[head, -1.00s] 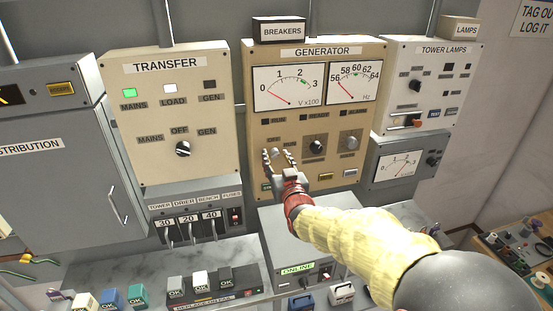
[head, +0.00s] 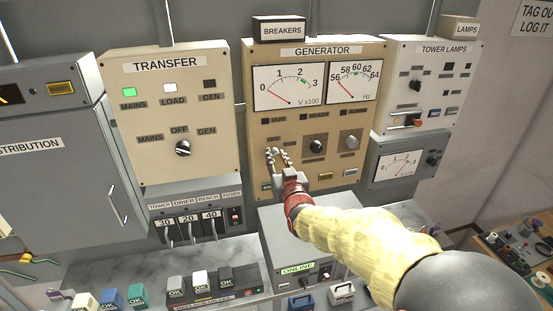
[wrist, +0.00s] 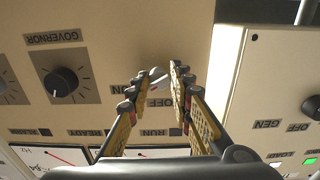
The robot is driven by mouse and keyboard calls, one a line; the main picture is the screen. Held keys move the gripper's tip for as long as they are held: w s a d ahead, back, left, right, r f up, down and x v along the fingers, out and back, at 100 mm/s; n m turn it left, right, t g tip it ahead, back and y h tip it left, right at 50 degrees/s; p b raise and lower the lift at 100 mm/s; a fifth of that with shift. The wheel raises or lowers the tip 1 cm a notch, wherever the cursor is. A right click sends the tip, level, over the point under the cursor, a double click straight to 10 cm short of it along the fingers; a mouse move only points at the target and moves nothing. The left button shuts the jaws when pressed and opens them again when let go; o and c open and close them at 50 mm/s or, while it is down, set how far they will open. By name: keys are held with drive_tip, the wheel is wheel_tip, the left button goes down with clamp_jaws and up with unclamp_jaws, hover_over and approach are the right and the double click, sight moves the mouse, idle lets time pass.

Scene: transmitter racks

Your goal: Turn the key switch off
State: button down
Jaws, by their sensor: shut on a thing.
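The key switch (wrist: 157,77) is a small pale metal piece on the beige GENERATOR panel (head: 376,133), beside the OFF label and a partly covered ON label in the wrist view. My gripper (wrist: 164,72) reaches up to the panel face and is shut on the key, one yellow-sided finger on each side of it. In the head view my gripper (head: 277,152) covers the switch at the lower left of the panel, so the angle of the key cannot be told there.
A GOVERNOR knob (wrist: 61,82) sits on the same panel, also seen in the head view (head: 317,146), with another knob (head: 351,143) to its right. The TRANSFER panel (head: 215,115) stands to the left. A grey ONLINE unit (head: 272,232) lies below my gripper.

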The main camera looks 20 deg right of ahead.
drive_tip(key=shift+f+n+b, duration=0.1)
drive_tip(key=shift+n+b, duration=0.2)
drive_tip(key=shift+b, duration=0.25)
drive_tip(key=n+b, duration=0.4)
drive_tip(key=b, duration=0.2)
drive_tip(key=shift+f+n, duration=0.1)
drive_tip(key=shift+n, duration=0.2)
drive_tip(key=shift+r+n+b, duration=0.2)
drive_tip(key=shift+n+b, duration=3)
drive_tip(key=shift+b, duration=0.15)
drive_tip(key=shift+r, duration=0.1)
drive_tip(key=c, duration=1.6)
unclamp_jaws()
